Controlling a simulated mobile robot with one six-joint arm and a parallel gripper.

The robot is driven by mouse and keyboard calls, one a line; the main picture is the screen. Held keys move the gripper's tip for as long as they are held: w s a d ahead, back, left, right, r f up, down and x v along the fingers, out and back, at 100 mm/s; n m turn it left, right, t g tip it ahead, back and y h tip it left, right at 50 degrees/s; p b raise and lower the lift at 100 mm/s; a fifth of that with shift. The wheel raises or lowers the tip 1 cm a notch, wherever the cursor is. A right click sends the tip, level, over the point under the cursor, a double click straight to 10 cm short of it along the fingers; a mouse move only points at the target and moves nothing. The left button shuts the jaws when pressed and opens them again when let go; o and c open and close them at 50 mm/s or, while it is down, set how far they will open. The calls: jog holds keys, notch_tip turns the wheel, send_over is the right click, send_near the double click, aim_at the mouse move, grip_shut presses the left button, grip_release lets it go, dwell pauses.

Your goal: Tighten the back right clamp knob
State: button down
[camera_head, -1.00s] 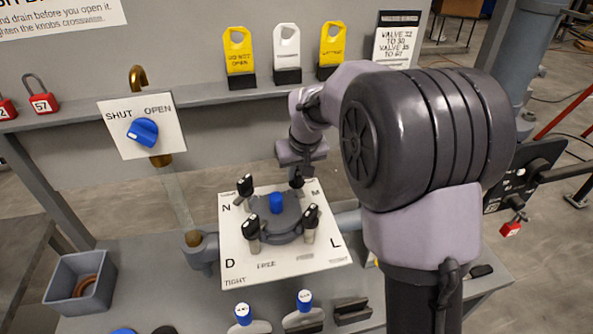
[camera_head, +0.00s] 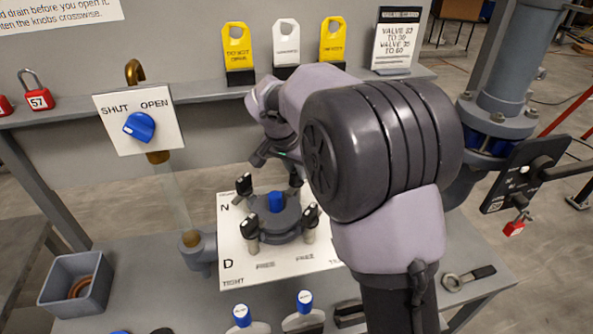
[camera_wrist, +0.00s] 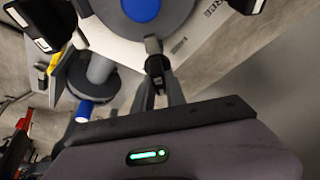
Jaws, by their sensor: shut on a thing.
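The round grey press head (camera_head: 275,222) with a blue centre cap (camera_head: 276,202) sits on a white label plate (camera_head: 236,262). Black-topped clamp knobs show at back left (camera_head: 244,186), front left (camera_head: 251,228) and front right (camera_head: 311,217). My gripper (camera_head: 296,181) is at the back right of the head, its fingers pointing down at the knob there, which it mostly hides. In the wrist view my gripper (camera_wrist: 158,82) is shut on the black back right clamp knob (camera_wrist: 154,64), beside the head's rim (camera_wrist: 176,14). My arm hides the plate's right side.
A SHUT/OPEN panel with a blue handle (camera_head: 139,126) stands at left. Tags (camera_head: 286,45) line the rear ledge. A grey bin (camera_head: 77,284) is at front left. A dark panel with a red padlock (camera_head: 514,228) is at right, beside a large pipe (camera_head: 512,80).

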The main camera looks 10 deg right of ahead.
jog(key=shift+m, duration=0.4)
jog(key=c, duration=1.4)
grip_release()
jog(key=shift+o, duration=0.2)
jog(key=p+v, duration=0.5)
jog(key=v, duration=1.2)
jog(key=shift+a+r+p, duration=0.2)
jog(key=shift+a+p, duration=0.05)
jog(key=shift+p, duration=0.05)
jog(key=shift+w, duration=0.1)
jog(key=s+f+n+t+y+b, duration=0.1)
jog(key=s+f, duration=0.4)
jog(key=s, duration=0.9)
jog(key=s+f+n+t+y+b, duration=0.1)
jog(key=s+f+n+y+b, duration=0.2)
jog(key=s, duration=1.1)
jog(key=shift+s+d+f+n+y+b, duration=0.3)
jog(key=shift+f+n+y+b, duration=0.15)
jog(key=shift+f+b, duration=0.6)
